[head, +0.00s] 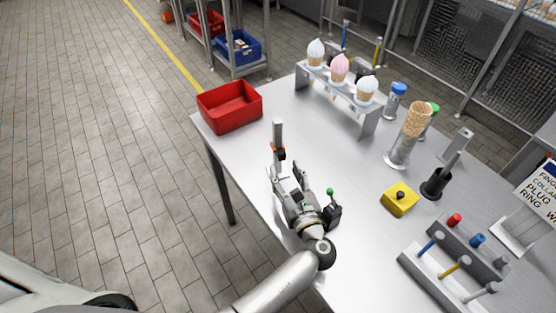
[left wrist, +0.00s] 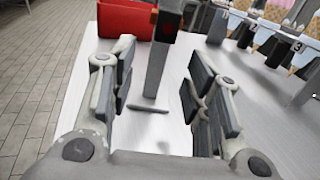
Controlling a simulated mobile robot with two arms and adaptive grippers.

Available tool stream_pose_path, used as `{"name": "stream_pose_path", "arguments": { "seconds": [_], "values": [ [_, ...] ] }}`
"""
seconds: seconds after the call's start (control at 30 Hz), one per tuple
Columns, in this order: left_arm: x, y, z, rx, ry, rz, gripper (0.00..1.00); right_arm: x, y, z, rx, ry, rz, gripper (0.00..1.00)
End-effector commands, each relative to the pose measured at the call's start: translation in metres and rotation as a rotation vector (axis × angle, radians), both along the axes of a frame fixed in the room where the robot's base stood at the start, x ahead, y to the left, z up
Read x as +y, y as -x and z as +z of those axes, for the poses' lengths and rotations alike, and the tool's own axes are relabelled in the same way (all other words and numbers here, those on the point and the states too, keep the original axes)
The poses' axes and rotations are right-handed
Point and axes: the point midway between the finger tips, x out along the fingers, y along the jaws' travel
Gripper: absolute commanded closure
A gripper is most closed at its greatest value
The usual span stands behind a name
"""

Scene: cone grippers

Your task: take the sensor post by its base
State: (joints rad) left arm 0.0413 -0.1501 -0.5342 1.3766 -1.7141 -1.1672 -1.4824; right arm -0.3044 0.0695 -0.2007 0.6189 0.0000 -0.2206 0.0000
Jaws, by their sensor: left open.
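The sensor post (head: 278,134) is a slim grey upright with a dark and orange-red part, standing near the left part of the metal table. In the left wrist view the post (left wrist: 157,72) rises between the two fingers, with a dark block and red spot near its top. Its flat foot (left wrist: 148,108) rests on the table. My left gripper (head: 285,169) is open, low over the table on the near side of the post. In the left wrist view clear gaps show between the gripper fingers (left wrist: 161,82) and the post. My right gripper is not in view.
A red bin (head: 230,107) stands beyond the post at the table's left end. A cone rack (head: 338,95) is behind to the right. A black box with a green knob (head: 331,207) sits close right of my gripper. A yellow box (head: 398,201) is further right.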

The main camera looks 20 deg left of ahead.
Motion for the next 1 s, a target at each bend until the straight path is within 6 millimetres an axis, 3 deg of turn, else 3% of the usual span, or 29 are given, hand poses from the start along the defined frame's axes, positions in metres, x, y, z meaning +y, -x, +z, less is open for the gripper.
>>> {"name": "stream_pose_path", "arguments": {
  "seconds": [0.03,0.23,0.8,1.0],
  "values": [
    [0.000,0.000,-0.013,0.000,0.000,0.000,0.55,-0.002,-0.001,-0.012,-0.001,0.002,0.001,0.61],
    [0.000,0.000,-0.036,0.000,0.000,0.000,0.55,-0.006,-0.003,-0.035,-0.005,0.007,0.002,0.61],
    [0.041,-0.057,-0.030,-0.002,-0.001,0.002,0.55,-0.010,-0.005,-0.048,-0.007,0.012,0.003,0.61],
    [0.044,-0.062,-0.028,0.000,0.000,-0.001,0.55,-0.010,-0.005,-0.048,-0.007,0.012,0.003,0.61]
  ]
}}
